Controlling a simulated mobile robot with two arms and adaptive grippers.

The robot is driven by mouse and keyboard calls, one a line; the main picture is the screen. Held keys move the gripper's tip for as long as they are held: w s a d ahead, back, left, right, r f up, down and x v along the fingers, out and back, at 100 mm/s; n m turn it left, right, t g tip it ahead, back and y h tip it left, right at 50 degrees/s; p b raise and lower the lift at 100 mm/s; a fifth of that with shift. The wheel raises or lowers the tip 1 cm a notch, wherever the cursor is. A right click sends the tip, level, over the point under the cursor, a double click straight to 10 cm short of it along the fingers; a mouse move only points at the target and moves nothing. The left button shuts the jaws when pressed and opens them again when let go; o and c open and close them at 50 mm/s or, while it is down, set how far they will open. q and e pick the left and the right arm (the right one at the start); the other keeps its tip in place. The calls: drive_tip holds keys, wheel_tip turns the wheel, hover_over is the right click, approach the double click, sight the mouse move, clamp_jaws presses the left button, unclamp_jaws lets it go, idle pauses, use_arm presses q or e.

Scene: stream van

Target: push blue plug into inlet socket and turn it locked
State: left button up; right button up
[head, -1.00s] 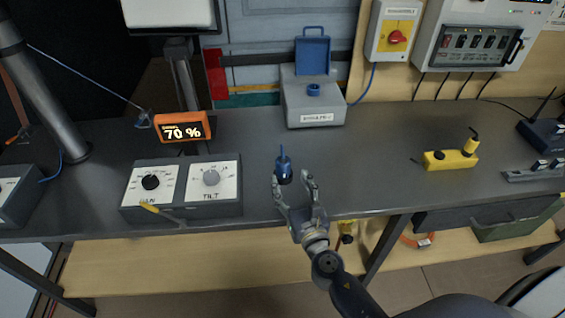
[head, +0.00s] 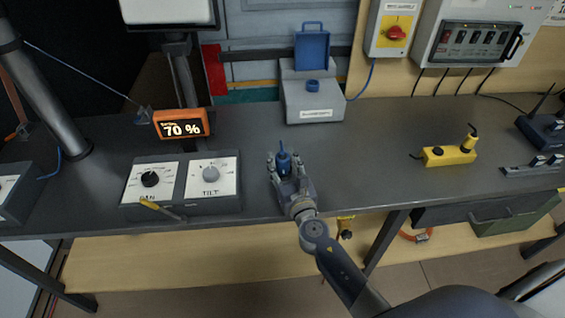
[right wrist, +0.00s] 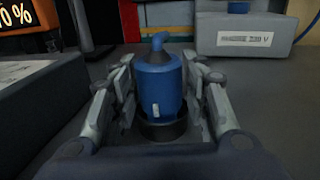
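The blue plug (head: 284,161) stands upright on the workbench near its front edge, with a dark collar at its base. In the right wrist view the blue plug (right wrist: 159,85) fills the middle, its bent tip on top. My right gripper (head: 285,167) is around it, one finger on each side, with narrow gaps visible; it looks open, not closed on the plug. The inlet socket (head: 312,86) is a blue ring on top of a grey box (head: 314,104), its blue lid raised, further back on the bench. My left gripper is not in view.
A grey control box with two knobs (head: 181,209) and an orange 70 % display (head: 181,124) are at left. A yellow box (head: 449,156) lies at right. The bench (head: 370,150) between plug and grey box is clear. A breaker panel (head: 480,40) hangs behind.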

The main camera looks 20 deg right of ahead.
drive_tip(key=c, duration=0.5)
drive_tip(key=shift+c, duration=0.2)
drive_tip(key=shift+r, duration=0.15)
